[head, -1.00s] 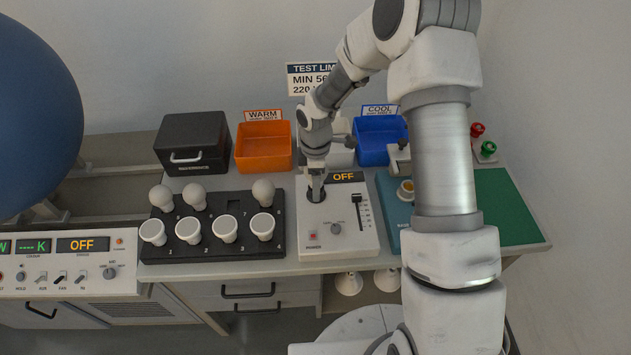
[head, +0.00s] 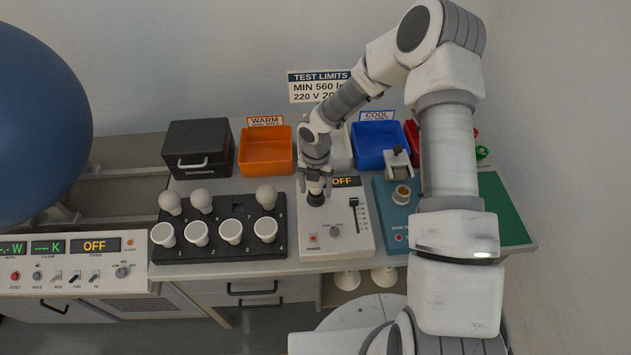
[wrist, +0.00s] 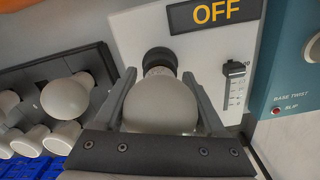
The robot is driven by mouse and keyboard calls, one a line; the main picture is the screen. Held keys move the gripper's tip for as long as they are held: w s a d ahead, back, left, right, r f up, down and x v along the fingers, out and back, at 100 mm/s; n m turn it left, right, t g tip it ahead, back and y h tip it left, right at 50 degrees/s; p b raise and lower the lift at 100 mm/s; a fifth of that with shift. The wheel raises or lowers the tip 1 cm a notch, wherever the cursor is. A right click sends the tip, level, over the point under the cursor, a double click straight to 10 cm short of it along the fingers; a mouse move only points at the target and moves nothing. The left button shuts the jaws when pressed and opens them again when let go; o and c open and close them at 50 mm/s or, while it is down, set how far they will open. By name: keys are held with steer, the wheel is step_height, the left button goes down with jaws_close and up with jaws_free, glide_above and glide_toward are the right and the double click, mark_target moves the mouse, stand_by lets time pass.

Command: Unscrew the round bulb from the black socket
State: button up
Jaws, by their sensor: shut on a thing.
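The round bulb (wrist: 160,104) has a frosted white globe and sits between the two fingers of my gripper (wrist: 163,112) in the wrist view. My gripper is shut on it. Part of the bulb's metal base shows between the globe and the black socket (wrist: 160,58). I cannot tell how far the base is still in the socket. In the head view my gripper (head: 316,186) points down over the black socket (head: 316,199) on the white tester, and the fingers mostly hide the bulb.
A black rack (head: 218,250) left of the tester holds several round and flat-topped bulbs, with one empty back slot. Behind stand a dark case (head: 198,146), an orange WARM bin (head: 266,155) and a blue COOL bin (head: 380,147). A teal base-twist unit (head: 396,222) stands right.

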steer(key=n+p, duration=0.2)
steer(key=n, duration=0.3)
steer(key=shift+s+r+n+p, duration=0.1)
steer(key=shift+r+n+p, duration=0.05)
steer(key=shift+n+p, duration=0.15)
steer(key=n, duration=0.2)
steer(key=shift+f+n+p, duration=0.2)
steer(key=shift+n+p, duration=0.1)
steer(key=shift+p, duration=0.05)
steer(key=o, duration=1.2)
steer(key=shift+o, duration=0.2)
